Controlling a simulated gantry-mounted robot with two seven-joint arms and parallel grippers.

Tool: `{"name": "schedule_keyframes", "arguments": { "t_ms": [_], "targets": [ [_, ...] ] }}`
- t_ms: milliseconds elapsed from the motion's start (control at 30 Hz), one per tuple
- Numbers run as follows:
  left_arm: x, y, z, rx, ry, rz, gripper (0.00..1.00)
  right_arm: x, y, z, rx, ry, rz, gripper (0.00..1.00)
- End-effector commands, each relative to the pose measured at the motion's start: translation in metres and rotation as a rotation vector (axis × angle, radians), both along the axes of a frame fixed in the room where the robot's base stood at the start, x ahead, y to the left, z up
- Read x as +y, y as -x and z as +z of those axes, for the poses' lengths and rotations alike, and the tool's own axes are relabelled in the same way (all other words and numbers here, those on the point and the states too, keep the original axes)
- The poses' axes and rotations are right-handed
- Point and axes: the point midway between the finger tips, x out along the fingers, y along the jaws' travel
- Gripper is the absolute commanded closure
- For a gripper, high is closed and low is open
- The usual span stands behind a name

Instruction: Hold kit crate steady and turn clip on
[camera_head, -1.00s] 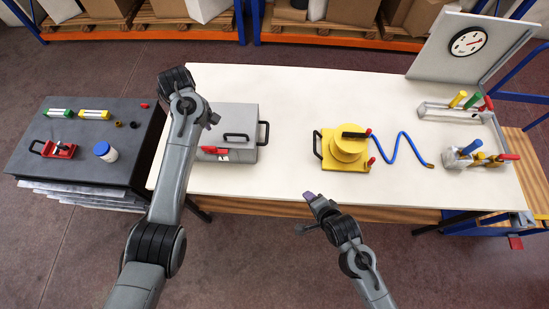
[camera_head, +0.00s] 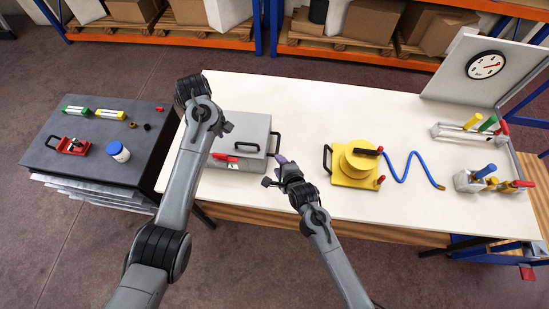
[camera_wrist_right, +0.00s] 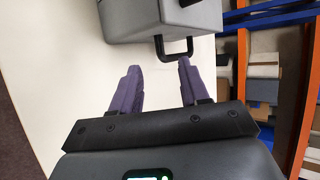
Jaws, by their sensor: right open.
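The kit crate (camera_head: 252,128) is a grey box on the white table, with a black handle on its lid and another on its right side. A red clip (camera_head: 224,158) sits at its front left. My right gripper (camera_head: 280,158) is at the crate's right side, near the side handle (camera_head: 276,143). In the right wrist view the purple fingers (camera_wrist_right: 158,72) are apart and empty; the side handle (camera_wrist_right: 175,55) lies just beyond their tips, and the crate (camera_wrist_right: 165,20) behind it. My left arm (camera_head: 204,112) stands over the crate's left; its fingertips are hidden.
A yellow reel (camera_head: 358,160) with a blue hose (camera_head: 405,175) stands right of my right gripper.

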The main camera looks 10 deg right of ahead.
Motion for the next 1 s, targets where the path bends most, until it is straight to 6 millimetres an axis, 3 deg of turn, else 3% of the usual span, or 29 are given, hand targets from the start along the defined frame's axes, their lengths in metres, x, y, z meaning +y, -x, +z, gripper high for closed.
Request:
{"name": "schedule_keyframes", "arguments": {
  "t_ms": [233, 500, 1000],
  "targets": [
    [0.000, 0.000, 0.000, 0.000, 0.000, 0.000, 0.57, 0.007, -0.031, -0.019, -0.002, 0.002, 0.001, 0.55],
    [0.000, 0.000, 0.000, 0.000, 0.000, 0.000, 0.57, 0.012, -0.052, -0.034, -0.001, 0.002, 0.000, 0.55],
    [0.000, 0.000, 0.000, 0.000, 0.000, 0.000, 0.57, 0.014, -0.059, -0.040, -0.001, 0.001, 0.000, 0.55]
  ]
}}
